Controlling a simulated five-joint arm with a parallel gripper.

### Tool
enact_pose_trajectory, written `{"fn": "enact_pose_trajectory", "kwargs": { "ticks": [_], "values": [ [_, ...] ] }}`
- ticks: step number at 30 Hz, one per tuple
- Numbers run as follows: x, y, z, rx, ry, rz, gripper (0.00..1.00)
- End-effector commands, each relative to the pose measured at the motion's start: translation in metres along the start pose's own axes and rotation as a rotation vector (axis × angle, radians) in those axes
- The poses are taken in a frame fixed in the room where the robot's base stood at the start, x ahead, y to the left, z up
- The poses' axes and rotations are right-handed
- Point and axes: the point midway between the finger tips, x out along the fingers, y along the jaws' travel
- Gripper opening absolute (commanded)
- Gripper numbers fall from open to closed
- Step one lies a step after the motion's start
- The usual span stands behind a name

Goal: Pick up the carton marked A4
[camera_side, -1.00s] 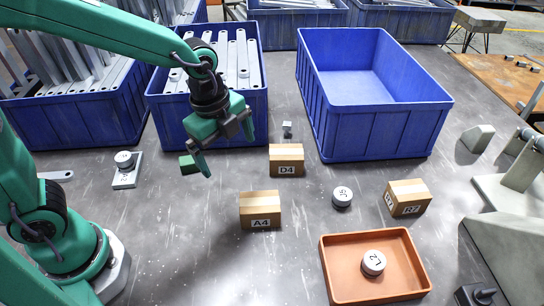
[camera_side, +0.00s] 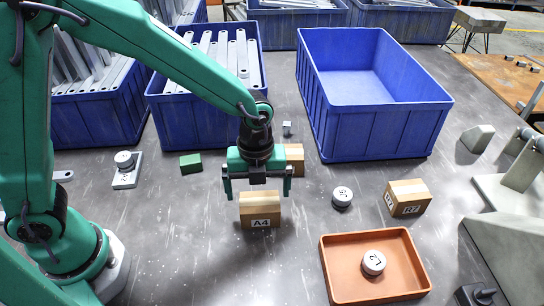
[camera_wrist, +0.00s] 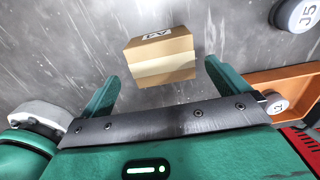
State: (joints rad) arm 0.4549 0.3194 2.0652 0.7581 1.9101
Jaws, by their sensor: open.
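The carton marked A4 (camera_side: 260,215) is a small tan cardboard box on the grey table, in the middle of the side view. My gripper (camera_side: 258,192) is open and empty, pointing down just above and behind the carton, with its fingers spread wider than the box. In the wrist view the A4 carton (camera_wrist: 160,62) lies ahead of and between the fingertips of my gripper (camera_wrist: 160,72), its label at the top edge. The fingers do not appear to touch it.
Carton D4 (camera_side: 296,159) stands behind my gripper, partly hidden. A round J5 weight (camera_side: 342,196) and carton R7 (camera_side: 408,198) are to the right. An orange tray (camera_side: 334,276) holds a round L2 weight (camera_side: 373,263). A green block (camera_side: 190,164) and an empty blue bin (camera_side: 375,135) stand farther back.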

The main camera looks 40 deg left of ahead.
Motion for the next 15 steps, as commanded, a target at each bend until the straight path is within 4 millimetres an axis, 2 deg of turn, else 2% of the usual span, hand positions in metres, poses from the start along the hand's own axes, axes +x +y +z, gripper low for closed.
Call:
{"fn": "enact_pose_trajectory", "kwargs": {
  "ticks": [4,15],
  "values": [
    [0.011,0.0,0.0,-0.001,0.0,0.001,1.0],
    [0.02,0.0,-0.001,-0.001,0.0,0.001,1.0]
  ]
}}
